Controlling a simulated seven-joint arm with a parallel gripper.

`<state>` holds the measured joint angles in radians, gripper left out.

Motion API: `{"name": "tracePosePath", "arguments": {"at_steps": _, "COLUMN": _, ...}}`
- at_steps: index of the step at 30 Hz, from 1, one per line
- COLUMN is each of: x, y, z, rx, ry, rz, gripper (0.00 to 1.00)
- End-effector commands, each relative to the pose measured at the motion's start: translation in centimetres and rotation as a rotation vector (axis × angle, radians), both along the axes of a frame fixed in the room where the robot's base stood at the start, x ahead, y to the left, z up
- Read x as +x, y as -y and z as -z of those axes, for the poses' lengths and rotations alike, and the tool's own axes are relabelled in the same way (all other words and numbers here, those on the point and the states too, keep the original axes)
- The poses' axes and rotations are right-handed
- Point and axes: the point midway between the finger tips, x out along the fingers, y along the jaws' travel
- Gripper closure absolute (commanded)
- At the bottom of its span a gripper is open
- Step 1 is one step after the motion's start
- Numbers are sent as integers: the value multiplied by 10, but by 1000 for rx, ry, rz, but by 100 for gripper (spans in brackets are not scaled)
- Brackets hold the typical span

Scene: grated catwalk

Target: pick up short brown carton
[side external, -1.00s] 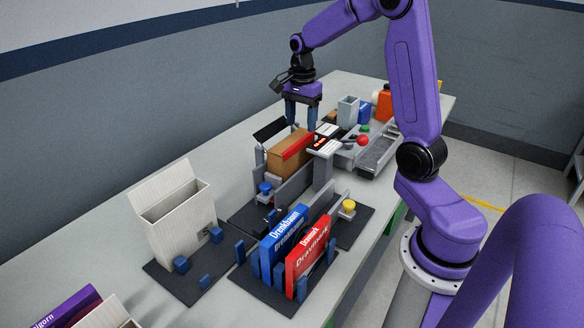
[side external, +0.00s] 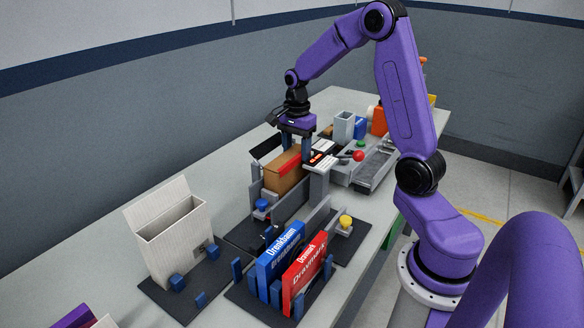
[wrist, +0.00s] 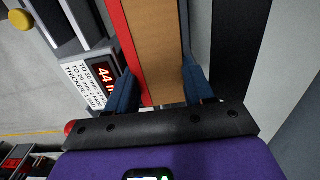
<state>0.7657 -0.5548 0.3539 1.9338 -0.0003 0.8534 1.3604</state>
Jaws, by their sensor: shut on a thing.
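The short brown carton (side external: 284,179), with a red strip along its top edge, stands in a grey-walled fixture on a dark plate. My gripper (side external: 295,153) comes down on the carton's far end, with its blue fingers on either side. In the wrist view, the fingers (wrist: 158,88) are shut on the brown carton (wrist: 156,45), one against the red edge and the other against the opposite side. Its underside is hidden by the fixture walls.
A grey post with a display (wrist: 106,73) stands close beside the carton. Blue (side external: 280,256) and red (side external: 304,274) boxes stand in front, and a tall white box (side external: 172,240) stands left. A grey tray (side external: 374,167) and several containers lie behind. Open tabletop lies along the left.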

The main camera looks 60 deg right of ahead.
Motion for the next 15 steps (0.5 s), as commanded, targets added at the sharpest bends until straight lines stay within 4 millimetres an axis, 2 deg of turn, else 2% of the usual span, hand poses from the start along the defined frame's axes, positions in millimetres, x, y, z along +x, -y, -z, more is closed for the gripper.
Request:
{"name": "tracePosePath", "arguments": {"at_steps": 8, "x": 1, "y": 0, "z": -17, "rx": -1, "ry": 6, "rz": 1, "gripper": 94}}
{"name": "tracePosePath", "arguments": {"at_steps": 15, "x": 2, "y": 0, "z": -53, "rx": -1, "ry": 7, "rz": 0, "gripper": 94}}
